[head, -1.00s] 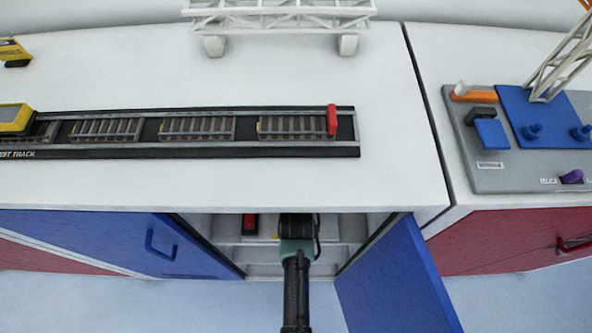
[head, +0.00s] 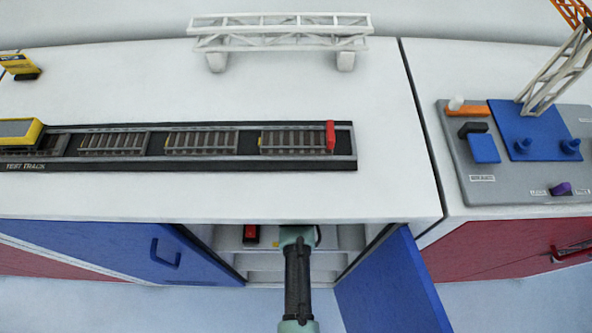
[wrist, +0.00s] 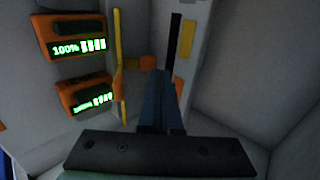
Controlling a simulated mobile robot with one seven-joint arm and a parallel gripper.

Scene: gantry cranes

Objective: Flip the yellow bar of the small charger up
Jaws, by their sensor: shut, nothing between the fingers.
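In the wrist view a thin yellow bar (wrist: 119,48) runs up and down the picture, beside two orange units with lit green displays. The upper unit (wrist: 70,36) reads 100%; the lower unit (wrist: 84,94) is harder to read. An orange piece (wrist: 133,76) sits against the bar on its right. My gripper (wrist: 168,80) is shut and empty, with its dark blue fingers just right of the bar; I cannot tell whether they touch the orange piece. In the head view my arm reaches into the open cabinet, and the fingers are hidden.
A blue door (head: 392,285) stands open right of my arm. A closed blue door (head: 130,252) is on the left. A red item (head: 250,235) lies inside the cabinet. Pale walls close in on the right of the wrist view. The track (head: 190,147) is on the counter above.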

